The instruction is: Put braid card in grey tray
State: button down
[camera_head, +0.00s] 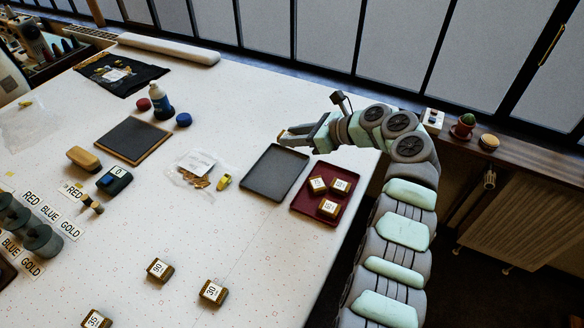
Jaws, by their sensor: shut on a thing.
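My gripper (286,136) is above the far edge of the grey tray (273,173), reaching in from the right. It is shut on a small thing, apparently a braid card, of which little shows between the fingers. The grey tray lies flat and empty. Other small brown blocks with white number labels, which look like braid cards, lie on the near part of the table: one (159,270), another labelled 30 (213,292) and one labelled 35 (96,319).
A dark red tray (316,210) with three labelled blocks lies right of the grey tray. A clear bag (196,172) and a small yellow item (222,181) lie left of it. A dark board (133,139) and a bottle (161,102) are farther left. The near middle table is mostly clear.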

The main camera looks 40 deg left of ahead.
aim_at(295, 172)
notch_tip(295, 172, down, 11)
jog(key=b, duration=0.2)
jog(key=shift+b, duration=0.3)
jog(key=c, duration=1)
grip_release()
jog(key=shift+f, duration=0.1)
jog(key=shift+w+d+r, duration=0.1)
jog(key=shift+d+r, duration=0.05)
jog(key=shift+r, duration=0.15)
jog(key=p+v, duration=0.3)
jog(key=v, duration=0.8)
jog(key=shift+d, duration=0.3)
